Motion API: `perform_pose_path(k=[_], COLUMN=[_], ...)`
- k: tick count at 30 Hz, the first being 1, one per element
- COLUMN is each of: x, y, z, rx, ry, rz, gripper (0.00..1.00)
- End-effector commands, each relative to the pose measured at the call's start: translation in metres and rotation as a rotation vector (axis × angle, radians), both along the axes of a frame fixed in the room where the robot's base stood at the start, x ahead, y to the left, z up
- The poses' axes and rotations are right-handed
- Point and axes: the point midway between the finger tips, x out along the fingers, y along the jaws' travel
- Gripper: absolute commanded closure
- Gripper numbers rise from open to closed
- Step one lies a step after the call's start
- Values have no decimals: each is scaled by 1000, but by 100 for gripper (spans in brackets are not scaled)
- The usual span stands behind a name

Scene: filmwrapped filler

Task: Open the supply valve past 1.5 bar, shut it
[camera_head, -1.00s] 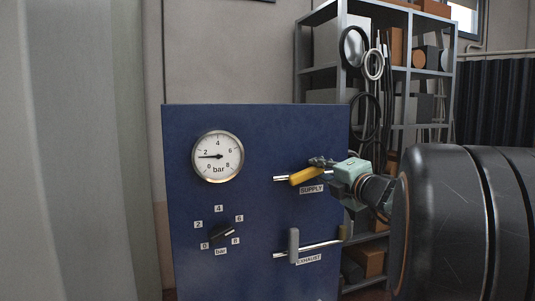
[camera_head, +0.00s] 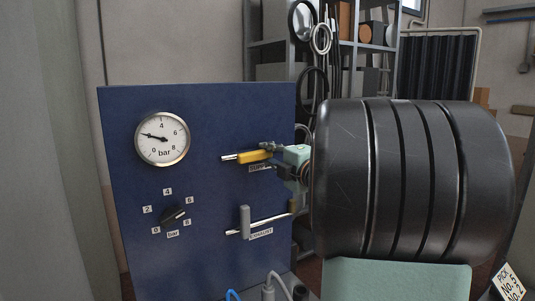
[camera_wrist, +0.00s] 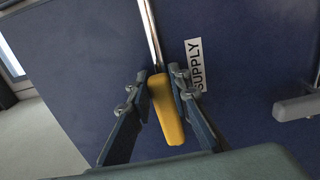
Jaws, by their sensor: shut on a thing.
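The yellow supply valve handle (camera_head: 254,157) is on the blue panel (camera_head: 200,115) and lies nearly along its pipe. It also shows in the wrist view (camera_wrist: 166,112), slightly angled to the pipe. My gripper (camera_head: 272,149) is shut on this handle, and in the wrist view its fingers (camera_wrist: 157,76) are on either side of it. The SUPPLY label (camera_wrist: 195,65) is beside the handle. The round gauge (camera_head: 162,139) has its needle pointing left and slightly up, at about 2 bar.
The grey exhaust handle (camera_head: 245,221) stands upright, across its pipe, below the supply valve. A black knob (camera_head: 173,214) points between 6 and 8 on its scale. A metal shelf (camera_head: 345,45) with hoses stands behind the panel. My black arm link fills the right.

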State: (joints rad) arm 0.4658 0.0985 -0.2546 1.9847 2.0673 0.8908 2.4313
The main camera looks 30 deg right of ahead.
Motion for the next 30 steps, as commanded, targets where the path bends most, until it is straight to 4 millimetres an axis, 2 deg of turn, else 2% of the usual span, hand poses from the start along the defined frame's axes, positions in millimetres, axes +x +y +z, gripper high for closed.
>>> perform_pose_path(k=[1,6,16,27,30], x=[0,0,-4,-61,-70], y=[1,1,0,-3,-2], z=[1,1,1,2,1], rx=[-1,-1,-1,-2,0], ry=[-2,-1,-1,-2,-1], rz=[2,2,-1,-2,0], gripper=[81,64,64,64,64])
